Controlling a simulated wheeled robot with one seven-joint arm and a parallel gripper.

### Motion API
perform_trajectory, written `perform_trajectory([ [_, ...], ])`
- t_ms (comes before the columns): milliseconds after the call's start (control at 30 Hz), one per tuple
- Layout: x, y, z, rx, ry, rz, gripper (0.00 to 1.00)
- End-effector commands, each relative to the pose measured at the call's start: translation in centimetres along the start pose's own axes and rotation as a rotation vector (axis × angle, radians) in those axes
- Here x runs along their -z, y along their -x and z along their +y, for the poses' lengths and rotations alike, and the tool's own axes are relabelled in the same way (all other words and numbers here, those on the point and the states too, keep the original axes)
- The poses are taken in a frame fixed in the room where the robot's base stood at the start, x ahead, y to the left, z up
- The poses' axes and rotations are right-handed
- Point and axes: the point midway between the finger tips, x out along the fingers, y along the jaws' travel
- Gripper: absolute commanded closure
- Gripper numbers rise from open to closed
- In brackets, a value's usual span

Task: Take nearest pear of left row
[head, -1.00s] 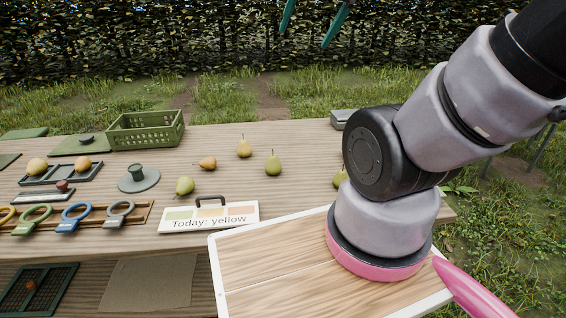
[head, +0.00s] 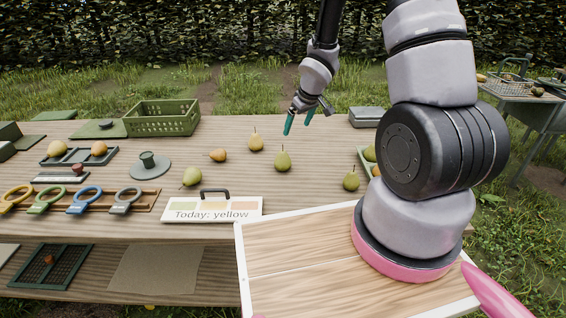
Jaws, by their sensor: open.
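Several pears stand or lie loose on the wooden table. At the left, a green pear (head: 192,177) is the nearest of a slanting line, with a small orange-yellow pear (head: 218,155) behind it and a yellow pear (head: 256,141) farthest back. A green pear (head: 283,160) stands to their right, and another green pear (head: 351,180) sits near my arm. My gripper (head: 298,121) has teal fingertips, spread apart and empty. It hangs above the table's back part, up and right of the yellow pear, touching none.
A sign reading "Today: yellow" (head: 212,207) stands in front of the left pears. A green crate (head: 162,120), a dark tray with two fruits (head: 78,156) and a grey disc with a knob (head: 148,168) lie left. A grey box (head: 368,117) stands back right.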

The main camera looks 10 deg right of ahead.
Motion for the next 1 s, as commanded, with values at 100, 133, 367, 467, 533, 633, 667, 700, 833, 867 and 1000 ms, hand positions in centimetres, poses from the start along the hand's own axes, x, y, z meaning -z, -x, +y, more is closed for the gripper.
perform_trajectory([
  [100,-1.5,-3.5,-1.7,0.064,0.050,-0.014,0.00],
  [133,-1.8,-4.0,-2.0,0.075,0.059,-0.014,0.00],
  [367,-2.6,-7.0,-3.3,0.115,0.087,-0.018,0.00],
  [467,-2.6,-8.6,-3.5,0.114,0.089,-0.018,0.00],
  [533,-2.6,-9.7,-3.6,0.114,0.088,-0.017,0.00],
  [633,-2.6,-10.8,-3.6,0.112,0.087,-0.017,0.00],
  [667,-2.6,-10.9,-3.6,0.112,0.087,-0.017,0.00],
  [700,-2.6,-11.2,-3.6,0.112,0.087,-0.016,0.00],
  [833,-2.4,-12.4,-3.6,0.112,0.086,-0.016,0.00],
  [867,-2.4,-12.9,-3.6,0.112,0.087,-0.017,0.00],
  [1000,-2.1,-15.0,-3.7,0.112,0.088,-0.017,0.00],
])
